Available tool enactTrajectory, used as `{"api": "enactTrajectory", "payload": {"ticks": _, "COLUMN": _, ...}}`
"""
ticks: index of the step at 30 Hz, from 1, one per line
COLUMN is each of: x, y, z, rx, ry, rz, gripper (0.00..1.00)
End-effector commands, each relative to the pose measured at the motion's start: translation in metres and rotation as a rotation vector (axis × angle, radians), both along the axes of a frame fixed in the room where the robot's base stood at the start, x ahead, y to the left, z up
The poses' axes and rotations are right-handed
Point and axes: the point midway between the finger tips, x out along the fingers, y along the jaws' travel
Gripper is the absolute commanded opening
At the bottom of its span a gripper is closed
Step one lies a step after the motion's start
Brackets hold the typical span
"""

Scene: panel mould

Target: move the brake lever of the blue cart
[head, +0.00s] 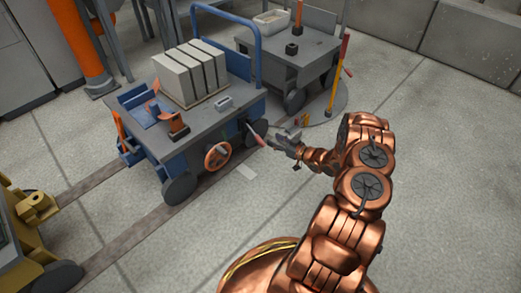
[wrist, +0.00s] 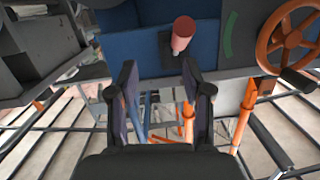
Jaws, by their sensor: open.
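The blue cart (head: 196,150) stands left of centre in the head view, with a grey top and a blue push rail. Its brake lever (head: 257,138) has a red grip and sticks out from the side facing me. In the wrist view the red grip (wrist: 183,33) shows at the top, against the cart's blue side (wrist: 130,45). My gripper (head: 285,142) is just right of the lever in the head view. In the wrist view its open fingers (wrist: 159,75) are empty, and the grip appears just beyond the right fingertip. Contact cannot be told.
An orange handwheel (head: 217,156) is on the same cart side, close to the lever; a green arc mark (wrist: 230,34) lies between them. Grey blocks (head: 190,74) stand on the cart. A grey cart (head: 300,48) and yellow post (head: 331,88) are behind. Floor at right is clear.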

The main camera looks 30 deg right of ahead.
Motion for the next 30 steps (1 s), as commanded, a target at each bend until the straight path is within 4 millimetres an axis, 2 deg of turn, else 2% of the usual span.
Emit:
{"api": "enactTrajectory", "payload": {"ticks": 1, "x": -0.006, "y": 0.003, "z": -0.017, "rx": 0.030, "ry": -0.027, "rz": 0.005, "gripper": 0.50}}
{"api": "enactTrajectory", "payload": {"ticks": 6, "x": -0.017, "y": 0.016, "z": -0.028, "rx": 0.098, "ry": -0.105, "rz": 0.031, "gripper": 0.50}}
{"api": "enactTrajectory", "payload": {"ticks": 11, "x": -0.017, "y": 0.021, "z": -0.029, "rx": 0.120, "ry": -0.135, "rz": 0.039, "gripper": 0.50}}
{"api": "enactTrajectory", "payload": {"ticks": 14, "x": -0.009, "y": 0.024, "z": -0.029, "rx": 0.121, "ry": -0.136, "rz": 0.043, "gripper": 0.50}}
{"api": "enactTrajectory", "payload": {"ticks": 24, "x": 0.035, "y": 0.040, "z": -0.031, "rx": 0.119, "ry": -0.132, "rz": 0.042, "gripper": 0.50}}
{"api": "enactTrajectory", "payload": {"ticks": 30, "x": 0.051, "y": 0.044, "z": -0.029, "rx": 0.120, "ry": -0.132, "rz": 0.039, "gripper": 0.50}}
